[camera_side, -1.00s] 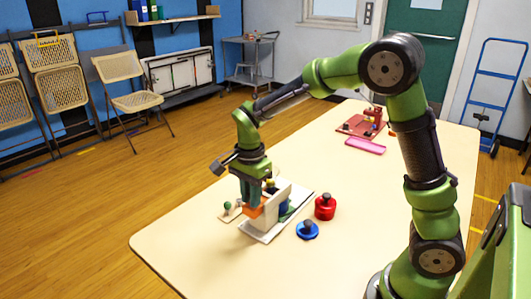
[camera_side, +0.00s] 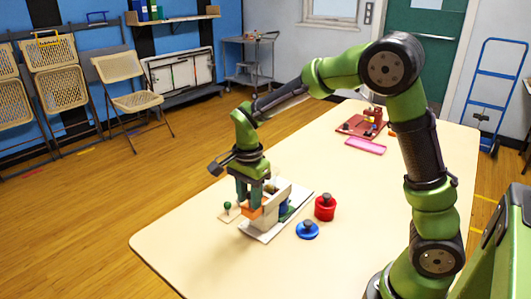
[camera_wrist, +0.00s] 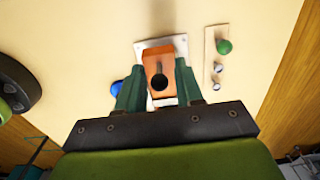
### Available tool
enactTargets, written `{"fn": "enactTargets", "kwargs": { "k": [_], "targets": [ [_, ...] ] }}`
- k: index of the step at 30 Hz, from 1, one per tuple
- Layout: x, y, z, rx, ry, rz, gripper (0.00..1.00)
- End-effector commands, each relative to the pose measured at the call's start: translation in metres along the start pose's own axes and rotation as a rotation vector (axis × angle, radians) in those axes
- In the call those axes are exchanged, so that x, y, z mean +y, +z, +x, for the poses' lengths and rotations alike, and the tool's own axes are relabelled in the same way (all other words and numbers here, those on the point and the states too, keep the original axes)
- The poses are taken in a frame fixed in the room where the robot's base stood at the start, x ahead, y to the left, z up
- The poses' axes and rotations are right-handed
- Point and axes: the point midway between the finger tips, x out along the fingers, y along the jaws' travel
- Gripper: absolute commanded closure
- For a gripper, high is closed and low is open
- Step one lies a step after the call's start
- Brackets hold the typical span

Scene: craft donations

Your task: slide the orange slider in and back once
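The orange slider (camera_wrist: 158,62) is a block with a dark round knob or hole on it. In the wrist view it sits between the two green fingers of my gripper (camera_wrist: 159,85), which appear to touch it on both sides. In the side view my gripper (camera_side: 250,203) points down at the slider (camera_side: 252,212), which sticks out at the front of a white housing (camera_side: 273,212) on a pale base plate (camera_side: 262,235). The fingers hide part of the housing, so how deep the slider sits cannot be told.
A blue knobbed disc (camera_side: 307,231) and a red knobbed pot (camera_side: 325,208) stand right of the housing. A narrow board (camera_side: 230,214) with a green ball lies to its left. A pink tray (camera_side: 365,146) and a red board (camera_side: 352,128) lie farther back. The near table is clear.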

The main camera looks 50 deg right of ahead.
Motion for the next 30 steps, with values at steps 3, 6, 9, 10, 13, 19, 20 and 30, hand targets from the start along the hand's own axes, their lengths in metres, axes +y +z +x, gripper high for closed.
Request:
{"fn": "enactTargets", "kwargs": {
  "k": [3,6,9,10,13,19,20,30],
  "targets": [
    [0.000,0.000,0.000,0.000,0.001,0.000,0.59],
    [0.000,0.000,0.000,0.000,0.002,0.000,0.59],
    [0.000,0.000,-0.001,0.001,0.002,0.000,0.59],
    [0.000,0.000,-0.002,0.001,0.001,0.000,0.59],
    [0.000,0.000,-0.010,0.001,-0.001,0.000,0.59],
    [0.000,-0.001,-0.030,0.001,-0.001,0.000,0.59],
    [0.000,0.000,-0.033,0.000,0.000,0.001,0.59],
    [0.000,0.000,-0.067,0.001,0.000,0.000,0.59]
  ]
}}
